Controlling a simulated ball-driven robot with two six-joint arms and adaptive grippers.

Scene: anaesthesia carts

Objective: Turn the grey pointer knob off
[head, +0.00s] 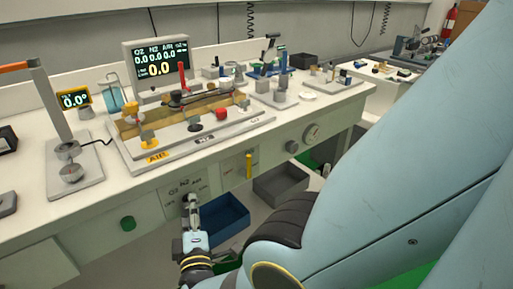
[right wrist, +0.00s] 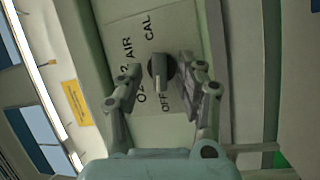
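The grey pointer knob (right wrist: 161,68) sits on a pale label plate marked OFF, O2, N2, AIR and CAL on the bench front, seen turned sideways in the right wrist view. Its bar runs roughly up and down there; I cannot tell for sure which label it points at. My right gripper (right wrist: 158,78) is open, with one finger on each side of the knob; the right-hand finger is very near it, and contact is unclear. In the head view my right gripper (head: 192,203) is at the plate (head: 183,190) and hides most of the knob. My left gripper is not in view.
A green knob (head: 127,223) is left on the bench front; a yellow handle (head: 248,165), a round grey knob (head: 292,147) and a gauge (head: 312,132) are to the right. A blue bin (head: 222,216) and a grey bin (head: 281,184) stand below.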

